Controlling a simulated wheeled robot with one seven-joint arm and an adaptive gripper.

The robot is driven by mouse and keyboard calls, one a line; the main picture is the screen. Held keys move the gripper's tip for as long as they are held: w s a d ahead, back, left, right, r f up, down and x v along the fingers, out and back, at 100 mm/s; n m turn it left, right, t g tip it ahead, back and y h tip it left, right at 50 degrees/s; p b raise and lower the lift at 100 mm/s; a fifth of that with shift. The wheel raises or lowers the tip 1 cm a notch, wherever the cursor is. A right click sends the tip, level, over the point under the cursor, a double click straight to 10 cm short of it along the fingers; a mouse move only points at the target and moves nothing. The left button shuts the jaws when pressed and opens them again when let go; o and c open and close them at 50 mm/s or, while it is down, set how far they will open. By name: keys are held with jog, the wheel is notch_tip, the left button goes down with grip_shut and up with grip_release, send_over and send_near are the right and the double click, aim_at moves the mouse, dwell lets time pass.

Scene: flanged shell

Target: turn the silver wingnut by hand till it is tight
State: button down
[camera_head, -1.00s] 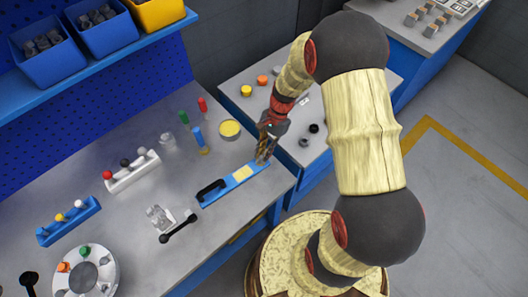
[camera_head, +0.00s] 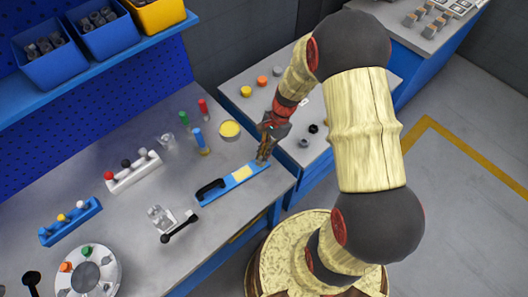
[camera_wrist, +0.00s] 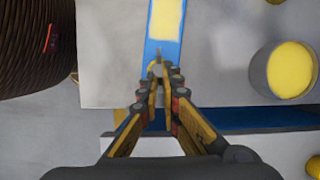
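My gripper (camera_head: 262,160) points down at the right end of the blue bar (camera_head: 216,195), near the workbench's right edge. In the wrist view, its two fingers (camera_wrist: 160,72) come close together over the end of the bar, with a narrow gap between them. A small thin piece (camera_wrist: 158,56) shows at the fingertips. It may be part of the silver wingnut, but the fingers cover most of it. I cannot tell whether they press on it. No silver wingnut shows clearly in the head view.
The bar has a yellow patch (camera_head: 242,173) and a black handle. A grey round tin with a yellow top (camera_head: 230,129) stands nearby; the wrist view shows it right of the fingers (camera_wrist: 290,70). A round flanged part (camera_head: 88,270) lies far left. A grey side table (camera_head: 255,75) stands behind.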

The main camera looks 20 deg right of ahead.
jog(key=c, duration=2)
grip_release()
jog(key=shift+c, duration=0.2)
jog(key=v, duration=1.2)
jog(key=shift+n, duration=0.3)
